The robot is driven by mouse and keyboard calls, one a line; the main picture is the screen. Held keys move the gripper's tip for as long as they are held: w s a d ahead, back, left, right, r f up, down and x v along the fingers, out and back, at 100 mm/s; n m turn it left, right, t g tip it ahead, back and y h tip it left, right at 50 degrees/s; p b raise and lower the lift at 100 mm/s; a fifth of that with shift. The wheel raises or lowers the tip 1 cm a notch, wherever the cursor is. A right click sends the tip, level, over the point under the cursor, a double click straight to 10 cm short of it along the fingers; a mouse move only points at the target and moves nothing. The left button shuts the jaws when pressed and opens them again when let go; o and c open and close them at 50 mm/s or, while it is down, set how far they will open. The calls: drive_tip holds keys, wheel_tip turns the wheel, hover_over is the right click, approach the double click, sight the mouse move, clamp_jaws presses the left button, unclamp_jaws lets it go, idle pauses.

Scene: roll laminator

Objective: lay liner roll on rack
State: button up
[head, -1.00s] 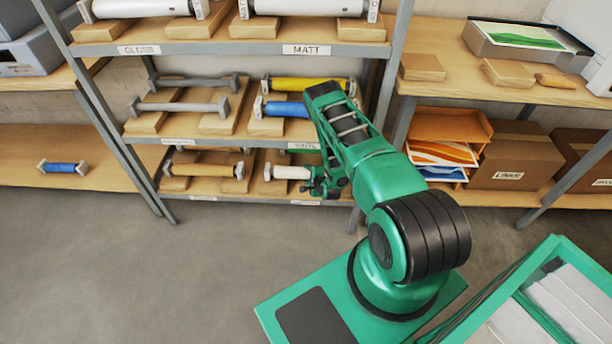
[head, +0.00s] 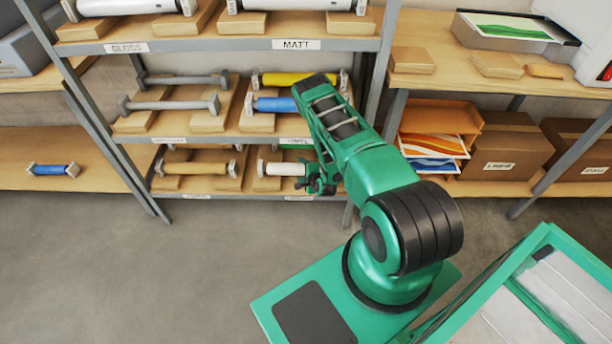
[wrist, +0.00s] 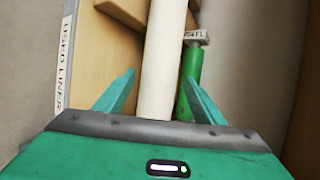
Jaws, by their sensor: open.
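A cream-white roll (head: 282,168) lies on the bottom shelf of the middle rack (head: 362,107), across a wooden block (head: 266,184). My gripper (head: 316,185) is at its right part. In the wrist view the cream roll (wrist: 165,65) runs between the two open teal fingers of my gripper (wrist: 158,80), with gaps beside it. A shelf-edge label (wrist: 66,60) there reads "USED LINER". A green roll (wrist: 192,75) with a pale labelled end lies right of the cream roll. My arm hides the right end of the bottom shelf in the head view.
A tan roll (head: 198,168) lies left on the same shelf. Grey (head: 170,105), blue (head: 275,104) and yellow (head: 290,80) rolls lie on the shelf above. Another blue roll (head: 52,170) sits on the left bench. Boxes (head: 505,155) stand at right. The floor in front is clear.

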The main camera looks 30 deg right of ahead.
drive_tip(key=v, duration=0.9)
drive_tip(key=shift+s+a+r, duration=0.2)
drive_tip(key=shift+s+r, duration=0.05)
drive_tip(key=shift+s, duration=0.05)
drive_tip(key=shift+s, duration=0.1)
